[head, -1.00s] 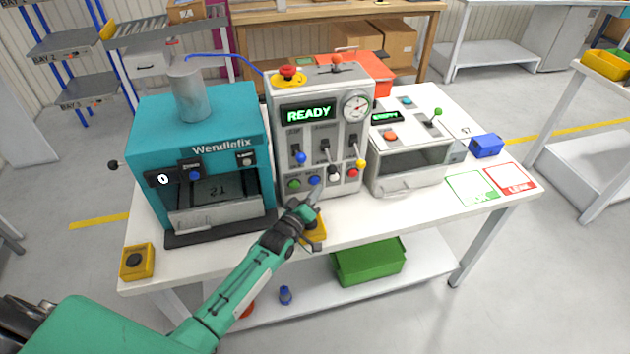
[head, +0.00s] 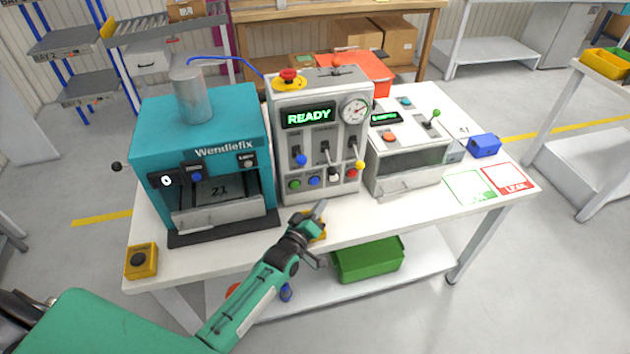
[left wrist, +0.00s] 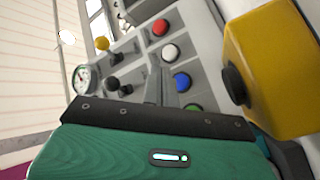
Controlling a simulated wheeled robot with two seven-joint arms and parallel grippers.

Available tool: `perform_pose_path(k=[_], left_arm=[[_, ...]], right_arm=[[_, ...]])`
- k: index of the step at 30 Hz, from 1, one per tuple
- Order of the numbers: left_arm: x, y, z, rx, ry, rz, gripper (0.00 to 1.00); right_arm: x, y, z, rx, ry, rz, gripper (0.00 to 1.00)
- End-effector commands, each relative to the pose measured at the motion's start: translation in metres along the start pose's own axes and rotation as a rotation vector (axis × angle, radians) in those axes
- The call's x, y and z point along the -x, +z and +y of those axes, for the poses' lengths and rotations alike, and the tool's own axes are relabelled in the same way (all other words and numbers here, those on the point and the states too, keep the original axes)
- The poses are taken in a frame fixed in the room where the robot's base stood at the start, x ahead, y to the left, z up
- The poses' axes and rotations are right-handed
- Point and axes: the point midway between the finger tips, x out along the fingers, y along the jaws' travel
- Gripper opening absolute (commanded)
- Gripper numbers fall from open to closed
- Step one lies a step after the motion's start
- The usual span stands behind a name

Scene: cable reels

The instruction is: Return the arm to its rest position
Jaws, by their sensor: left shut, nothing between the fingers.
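My left gripper (head: 320,209) is in front of the grey control box, above the front part of the white table. It is shut and holds nothing. My green left arm comes in from the lower left. The control box (head: 322,142) shows READY on its display and has a gauge, levers and coloured buttons. In the left wrist view the box's panel (left wrist: 145,65) appears tilted, with red, white, blue and green buttons. A yellow button box (head: 316,232) sits partly hidden behind the gripper; it looms large at the right of the left wrist view (left wrist: 280,65). My right gripper is not in view.
The teal Wendlefix machine (head: 200,130) stands left of the control box, and a white machine (head: 407,160) stands right. A blue bin (head: 485,146) is at the right. A green bin (head: 370,260) sits on the lower shelf.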

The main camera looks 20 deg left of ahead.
Motion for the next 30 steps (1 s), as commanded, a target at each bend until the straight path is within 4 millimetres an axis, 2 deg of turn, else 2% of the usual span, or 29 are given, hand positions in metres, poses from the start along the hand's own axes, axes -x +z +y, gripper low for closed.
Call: perform_pose_path(k=[22, 26, 30], left_arm=[[0.002, 0.002, 0.000, -0.010, -0.009, -0.011, 0.00], [0.014, 0.010, 0.001, -0.052, -0.052, -0.066, 0.00], [0.042, 0.024, 0.002, -0.142, -0.139, -0.185, 0.00]], right_arm=[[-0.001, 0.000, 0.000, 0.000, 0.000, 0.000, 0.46], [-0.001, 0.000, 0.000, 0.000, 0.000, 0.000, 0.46], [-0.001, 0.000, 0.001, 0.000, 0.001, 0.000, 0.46]])
